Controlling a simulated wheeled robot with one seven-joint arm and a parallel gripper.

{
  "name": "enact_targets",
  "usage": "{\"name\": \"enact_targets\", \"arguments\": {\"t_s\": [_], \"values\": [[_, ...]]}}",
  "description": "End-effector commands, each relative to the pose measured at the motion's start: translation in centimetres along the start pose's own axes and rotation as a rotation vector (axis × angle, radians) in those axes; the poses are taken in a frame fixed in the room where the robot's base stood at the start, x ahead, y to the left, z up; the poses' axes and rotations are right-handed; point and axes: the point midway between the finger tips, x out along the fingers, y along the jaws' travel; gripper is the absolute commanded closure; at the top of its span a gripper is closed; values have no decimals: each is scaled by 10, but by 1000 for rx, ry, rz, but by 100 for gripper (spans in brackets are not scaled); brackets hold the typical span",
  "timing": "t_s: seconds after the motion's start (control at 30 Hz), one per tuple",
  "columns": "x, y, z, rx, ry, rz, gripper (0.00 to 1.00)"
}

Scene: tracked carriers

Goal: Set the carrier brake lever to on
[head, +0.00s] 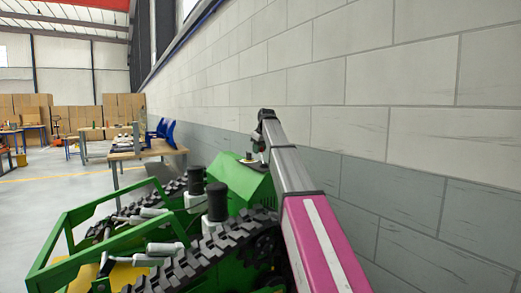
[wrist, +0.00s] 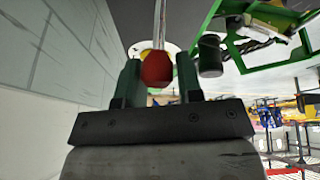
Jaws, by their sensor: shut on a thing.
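The green tracked carrier (head: 240,183) stands along the wall in the head view. In the wrist view, the brake lever's red knob (wrist: 157,69) sits between the two dark fingers of my gripper (wrist: 159,74), at the end of a thin metal shaft (wrist: 159,22). My gripper is shut on the knob. A pale round plate shows behind the knob. In the head view my arm reaches over the carrier's green housing and hides most of the lever. I cannot read which brake position the lever is in.
Two black cylinders (head: 217,202) stand on the carrier near my arm. A green frame rail (head: 52,243) runs along its left side. The block wall (head: 400,140) is close on the right. A workbench (head: 148,152) stands behind, with open floor on the left.

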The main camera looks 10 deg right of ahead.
Motion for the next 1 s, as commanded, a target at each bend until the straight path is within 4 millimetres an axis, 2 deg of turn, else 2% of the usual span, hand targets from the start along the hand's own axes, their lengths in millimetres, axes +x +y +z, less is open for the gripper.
{"name": "enact_targets", "arguments": {"t_s": [0.4, 0.43, 0.5, 0.83, 1.0], "values": [[2, 5, 0, -1, 0, 12, 100], [2, 5, 0, -1, 0, 12, 64], [2, 5, 0, 0, 0, 11, 47], [-2, 2, 0, 0, 1, 6, 47], [-23, 3, 0, 0, 2, 7, 47]]}}
